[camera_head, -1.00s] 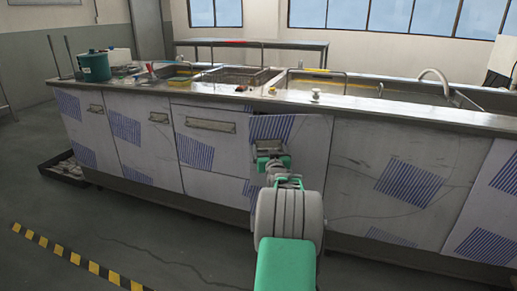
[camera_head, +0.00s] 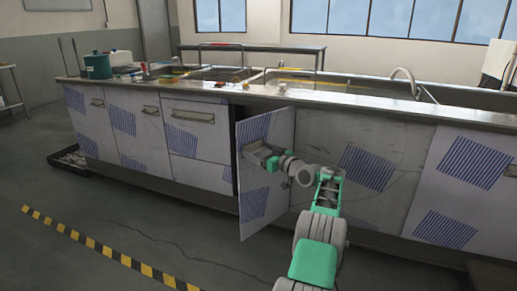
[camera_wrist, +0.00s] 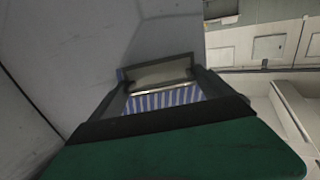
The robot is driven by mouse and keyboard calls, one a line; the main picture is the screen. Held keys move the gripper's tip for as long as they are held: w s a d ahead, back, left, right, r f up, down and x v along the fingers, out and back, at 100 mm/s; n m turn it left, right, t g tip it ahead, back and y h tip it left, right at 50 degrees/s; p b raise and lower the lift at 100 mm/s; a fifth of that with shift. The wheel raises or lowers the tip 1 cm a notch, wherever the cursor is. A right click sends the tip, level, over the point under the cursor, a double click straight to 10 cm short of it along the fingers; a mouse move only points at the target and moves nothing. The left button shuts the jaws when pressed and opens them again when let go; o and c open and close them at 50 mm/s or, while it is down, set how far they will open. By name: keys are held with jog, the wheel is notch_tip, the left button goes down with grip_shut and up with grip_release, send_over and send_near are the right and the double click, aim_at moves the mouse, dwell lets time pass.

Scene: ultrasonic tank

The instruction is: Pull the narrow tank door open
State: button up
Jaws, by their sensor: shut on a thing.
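The narrow tank door (camera_head: 258,200) is a pale panel with blue striped patches. It stands swung out from the tank front, its left edge towards me and its right edge near the tank. A dark gap (camera_head: 234,150) shows beside it. My gripper (camera_head: 264,157) is shut on the metal door handle. In the wrist view, my gripper's dark fingers (camera_wrist: 160,100) reach to the handle (camera_wrist: 158,72), with blue stripes of the door showing between them. The exact finger contact is partly hidden.
The long tank bench (camera_head: 370,112) has other closed striped panels on both sides. A dark tray (camera_head: 70,160) lies on the floor at the left end. Yellow-black tape (camera_head: 100,248) crosses the floor. The floor left of the door is clear.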

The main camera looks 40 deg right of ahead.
jog(key=shift+s+d+r+n+y+p, duration=0.1)
jog(key=shift+s+d+n+y+p, duration=0.2)
jog(key=shift+s, duration=0.35)
jog(key=shift+s+d+n+y+p, duration=0.1)
jog(key=shift+s+d+y+p, duration=0.1)
jog(key=shift+s+y, duration=0.3)
jog(key=shift+s, duration=0.15)
jog(key=o, duration=1.8)
